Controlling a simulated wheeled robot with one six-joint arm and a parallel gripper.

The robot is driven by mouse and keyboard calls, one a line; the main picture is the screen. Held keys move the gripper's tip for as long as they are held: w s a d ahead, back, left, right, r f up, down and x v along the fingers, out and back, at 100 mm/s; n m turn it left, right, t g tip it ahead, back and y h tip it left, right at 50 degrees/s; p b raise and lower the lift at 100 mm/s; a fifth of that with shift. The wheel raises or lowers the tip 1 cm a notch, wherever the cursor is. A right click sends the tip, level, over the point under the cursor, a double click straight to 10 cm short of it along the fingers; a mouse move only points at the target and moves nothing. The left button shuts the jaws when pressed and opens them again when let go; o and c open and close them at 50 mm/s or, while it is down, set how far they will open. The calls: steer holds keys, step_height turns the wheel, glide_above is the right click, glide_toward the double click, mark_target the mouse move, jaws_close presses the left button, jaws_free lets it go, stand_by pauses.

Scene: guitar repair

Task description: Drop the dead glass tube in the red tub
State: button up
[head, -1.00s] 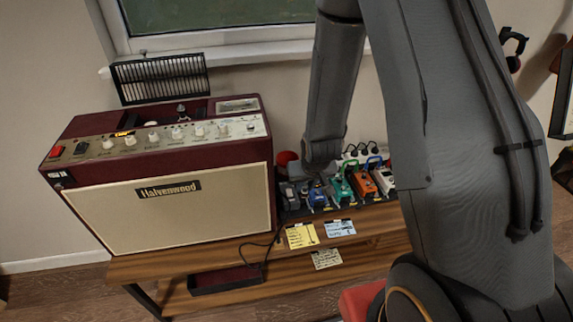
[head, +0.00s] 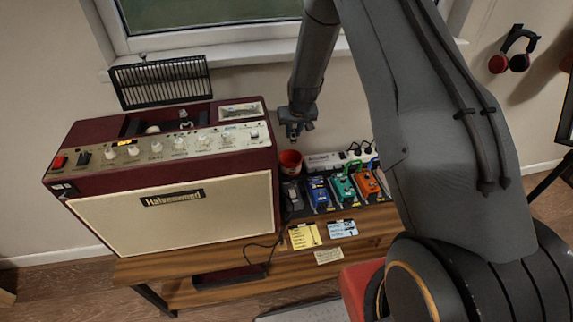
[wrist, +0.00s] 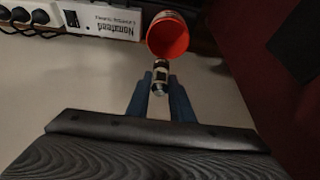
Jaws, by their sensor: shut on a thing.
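The red tub (head: 290,160) stands behind the pedals, just right of the amplifier. In the wrist view the tub (wrist: 168,36) lies beyond my fingertips, its open mouth showing an orange-red inside. My gripper (head: 296,131) is above the tub in the head view. In the wrist view my gripper (wrist: 160,92) is shut on a small dark glass tube (wrist: 160,76) with a pale band. The tube's far end overlaps the tub's near rim in the picture; I cannot tell its height above it. The tube cannot be made out in the head view.
The maroon amplifier (head: 170,205) stands close on the left, its top open at the back. Several pedals (head: 342,188) and a white power strip (head: 325,160) sit to the right.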

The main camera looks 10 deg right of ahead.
steer(key=f, duration=0.2)
steer(key=d+f+b, duration=0.1)
steer(key=f, duration=0.1)
steer(key=shift+b, duration=0.3)
steer(key=shift+f, duration=0.65)
steer(key=o, duration=0.9)
steer(key=shift+r, duration=0.1)
steer(key=shift+b+v, duration=1.1)
steer(key=shift+v, duration=2.75)
